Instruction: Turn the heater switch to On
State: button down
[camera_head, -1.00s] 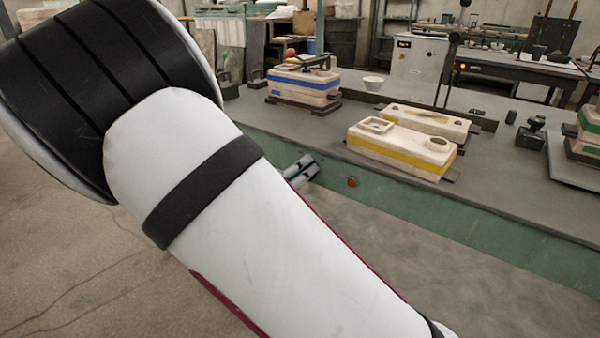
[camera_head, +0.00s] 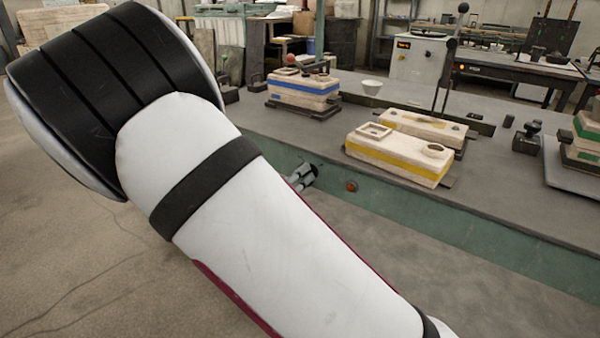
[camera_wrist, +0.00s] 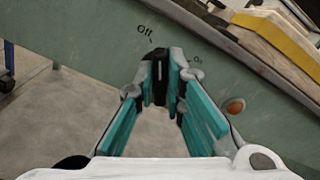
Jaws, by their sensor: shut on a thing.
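The heater switch (camera_wrist: 159,72) is a black knob with a white line on the green bench front in the wrist view. The "Off" label (camera_wrist: 145,29) is above and slightly left of it, and the "On" label (camera_wrist: 197,60) is to its right. The white line stands about upright in the picture, between the labels and closer to the "Off" direction. My gripper (camera_wrist: 162,72) has its teal fingers shut on the knob from both sides. In the head view my gripper (camera_head: 303,176) shows at the bench front, partly behind my arm, and the knob is hidden.
An orange-red lamp (camera_wrist: 235,106) is right of the switch, also in the head view (camera_head: 351,186). On the bench top (camera_head: 480,195) stand a yellow-striped mould (camera_head: 398,160) and a blue-striped mould (camera_head: 303,92). The floor before the bench is clear.

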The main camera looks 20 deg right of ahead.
jog(key=shift+s+d+f+m+b, duration=0.1)
jog(key=shift+m+b, duration=0.25)
jog(key=shift+m, duration=2)
jog(key=shift+s+d+m+b, duration=0.1)
jog(key=shift+m+b, duration=0.25)
jog(key=shift+m, duration=2.05)
jog(key=shift+s+f+m+b, duration=0.1)
jog(key=shift+m+b, duration=0.25)
jog(key=shift+m, duration=2)
jog(key=shift+r+m, duration=0.1)
jog(key=shift+m, duration=0.2)
jog(key=c, duration=1.7)
grip_release()
jog(key=shift+o, duration=0.2)
jog(key=shift+a, duration=0.1)
jog(key=v, duration=1.2)
